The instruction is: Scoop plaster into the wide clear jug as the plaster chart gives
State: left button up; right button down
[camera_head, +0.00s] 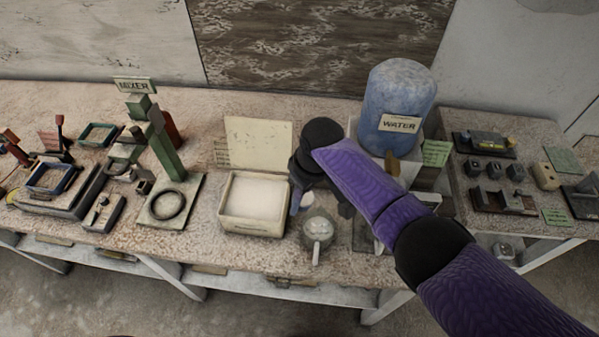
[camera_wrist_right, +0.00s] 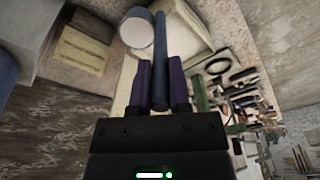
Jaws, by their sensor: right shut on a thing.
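My right gripper (camera_wrist_right: 160,88) is shut on the dark blue handle of a scoop (camera_wrist_right: 160,62). The scoop's round cup (camera_wrist_right: 137,28) shows a pale, plaster-like top. In the head view my right gripper (camera_head: 308,192) is over the bench, between the plaster bin and the jug, and partly hides the scoop. The clear jug (camera_head: 317,232) stands below it near the front edge, with whitish lumps inside. The open plaster bin (camera_head: 253,228) to its left holds white powder (camera_head: 255,196). My left gripper is out of view.
A blue water drum (camera_head: 397,100) labelled WATER stands at the back right. A green mixer stand (camera_head: 165,145) with a ring on its base is left of the bin. Small tools and trays crowd the far left; a side table (camera_head: 515,185) at right holds weights and blocks.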

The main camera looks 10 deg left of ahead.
jog(key=s+d+f+t+y+b, duration=0.4)
jog(key=d+f+y+b, duration=0.3)
jog(key=b, duration=0.6)
jog(key=shift+f+t+y+b, duration=0.4)
jog(key=shift+f+y, duration=0.3)
jog(key=shift+f, duration=0.65)
